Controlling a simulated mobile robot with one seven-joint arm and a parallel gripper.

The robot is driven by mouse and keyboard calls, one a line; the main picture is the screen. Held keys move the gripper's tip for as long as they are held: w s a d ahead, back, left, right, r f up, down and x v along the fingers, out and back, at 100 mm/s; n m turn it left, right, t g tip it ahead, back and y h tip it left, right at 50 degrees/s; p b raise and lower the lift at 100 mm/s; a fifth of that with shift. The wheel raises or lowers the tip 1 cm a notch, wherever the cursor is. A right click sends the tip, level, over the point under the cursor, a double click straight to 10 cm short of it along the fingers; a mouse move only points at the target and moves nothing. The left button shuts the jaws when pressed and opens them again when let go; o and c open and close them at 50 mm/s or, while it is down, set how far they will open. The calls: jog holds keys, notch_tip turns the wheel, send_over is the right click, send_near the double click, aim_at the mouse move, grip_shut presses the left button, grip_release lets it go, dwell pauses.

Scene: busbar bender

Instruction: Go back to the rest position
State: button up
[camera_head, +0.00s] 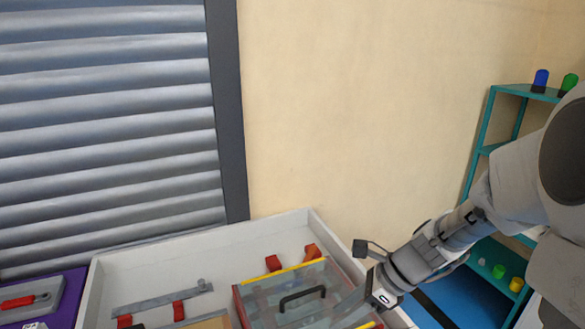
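My gripper (379,310) is at the lower right, at the end of my arm, which reaches in from the right edge. It is over or beside the right side of a clear-topped box with a black handle (302,293). The fingertips are small and partly cut by the bottom edge, so I cannot tell whether they are open or shut, or whether they touch the box. A small dark block on a thin stalk (361,248) sticks out beside my wrist.
A white-walled bench (93,291) surrounds the box, with a grey bar (160,300) on red blocks at left. A purple surface (70,300) holds a red-handled tool (18,302). A teal shelf (481,150) stands behind my arm. A shutter (110,120) and bare wall fill the back.

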jog(key=s+d+r+n+t+h, duration=0.2)
jog(key=s+r+n, duration=0.4)
jog(key=n, duration=0.5)
jog(key=s+d+r+n+t+h, duration=0.2)
jog(key=s+r+n+h, duration=0.3)
jog(key=r+n, duration=0.3)
jog(key=shift+s+r+n+t, duration=0.35)
jog(key=shift+s+n, duration=0.35)
jog(key=shift+n, duration=0.8)
